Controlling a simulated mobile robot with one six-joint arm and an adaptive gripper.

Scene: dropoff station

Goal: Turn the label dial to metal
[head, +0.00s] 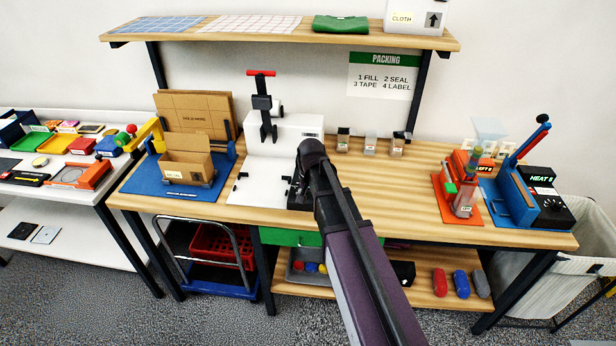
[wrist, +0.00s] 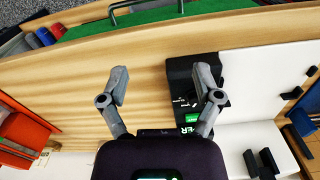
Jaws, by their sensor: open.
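A black box with white lettering ending in "ER" and a green patch (wrist: 184,78) shows in the wrist view, beside a white panel. Small white marks show on its face, but the right finger covers part of it and I cannot make out the dial or its setting. My gripper (wrist: 160,78) is open and empty, with its left finger over bare wood and its right finger over the black box. In the head view the black box (head: 297,197) is mostly hidden by my arm, at the right foot of the white press.
The white press (head: 270,165) with a red-topped lever stands left of the box. A cardboard carton (head: 187,160) sits on a blue fixture further left. The bench (head: 400,190) is clear to the right, up to the orange device (head: 458,200) and the heat sealer (head: 535,200).

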